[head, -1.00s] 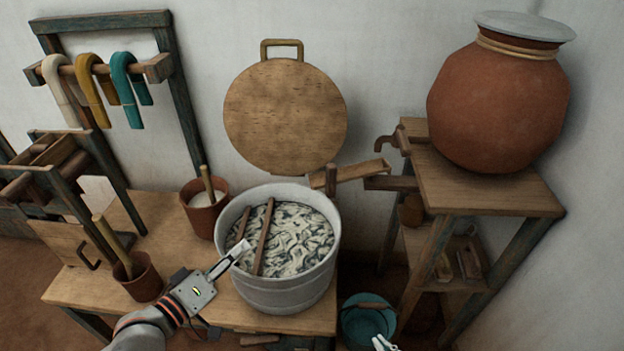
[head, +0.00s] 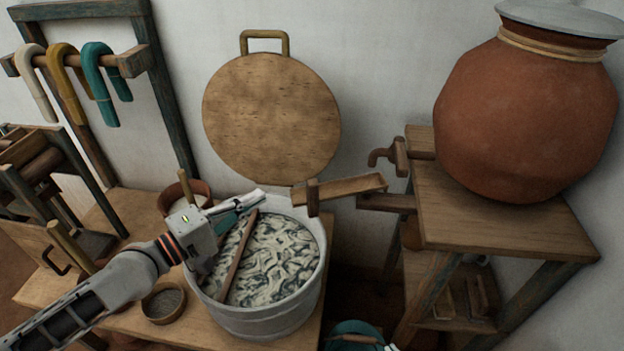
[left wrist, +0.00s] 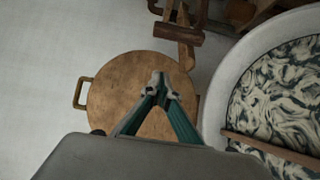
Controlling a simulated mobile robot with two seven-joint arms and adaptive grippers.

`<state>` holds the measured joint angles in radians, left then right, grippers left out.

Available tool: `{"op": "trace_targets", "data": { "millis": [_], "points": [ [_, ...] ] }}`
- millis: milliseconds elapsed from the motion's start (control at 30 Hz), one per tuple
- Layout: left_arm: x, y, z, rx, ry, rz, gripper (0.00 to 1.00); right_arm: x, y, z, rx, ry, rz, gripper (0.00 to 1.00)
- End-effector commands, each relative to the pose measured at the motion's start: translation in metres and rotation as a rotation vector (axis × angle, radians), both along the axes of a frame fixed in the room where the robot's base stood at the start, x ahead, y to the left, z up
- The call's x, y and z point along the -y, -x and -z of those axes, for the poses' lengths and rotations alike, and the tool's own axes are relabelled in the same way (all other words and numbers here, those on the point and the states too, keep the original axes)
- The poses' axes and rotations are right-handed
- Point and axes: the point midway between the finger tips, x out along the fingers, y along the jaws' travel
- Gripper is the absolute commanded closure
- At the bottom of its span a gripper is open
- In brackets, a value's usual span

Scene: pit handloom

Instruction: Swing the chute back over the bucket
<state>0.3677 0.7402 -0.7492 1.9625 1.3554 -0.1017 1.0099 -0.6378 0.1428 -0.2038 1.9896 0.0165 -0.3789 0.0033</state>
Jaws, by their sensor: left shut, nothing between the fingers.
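The wooden chute (head: 347,188) is a short open trough below the tap (head: 388,154). Its left end, with a dark upright peg (head: 312,197), is at the back right rim of the grey tub (head: 268,322). The teal bucket (head: 352,337) is low at the bottom edge, partly cut off, and the chute is not above it. My left gripper (head: 262,196) is shut and empty above the tub's back rim, left of the peg and apart from it. The left wrist view shows its closed fingertips (left wrist: 160,82) and the peg (left wrist: 178,33) beyond. Only a sliver of my right gripper (head: 390,347) shows.
The tub holds pale and dark yarn and a stick (head: 238,258). A large clay pot (head: 525,115) stands on the wooden stand (head: 500,215) at right. A round wooden board (head: 270,120) leans on the wall behind. A small bowl (head: 163,303) and pots crowd the tub's left.

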Motion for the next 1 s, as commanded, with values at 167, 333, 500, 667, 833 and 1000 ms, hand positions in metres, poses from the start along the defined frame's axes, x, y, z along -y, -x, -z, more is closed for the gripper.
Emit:
{"op": "trace_targets", "data": {
  "millis": [167, 333, 500, 667, 833, 1000],
  "points": [
    [-0.001, -0.001, -0.001, -0.007, 0.006, 0.001, 1.0, -0.001, 0.001, 0.001, -0.001, -0.001, 0.0, 1.0],
    [-0.001, -0.001, -0.001, -0.008, 0.007, 0.001, 1.0, -0.003, 0.001, 0.001, -0.003, -0.004, -0.001, 1.0],
    [-0.001, -0.001, -0.001, -0.007, 0.006, 0.001, 1.0, -0.005, 0.003, 0.002, -0.006, -0.009, -0.001, 1.0],
    [0.003, -0.005, -0.002, -0.006, 0.007, 0.0, 1.0, -0.005, 0.003, 0.001, -0.007, -0.008, 0.0, 1.0],
    [0.02, -0.018, -0.004, -0.004, 0.009, 0.001, 1.0, -0.004, 0.002, -0.004, -0.005, -0.011, 0.001, 1.0],
    [0.044, -0.038, -0.003, -0.005, 0.01, 0.002, 1.0, -0.004, 0.002, -0.006, -0.003, -0.015, 0.003, 1.0]
  ]
}}
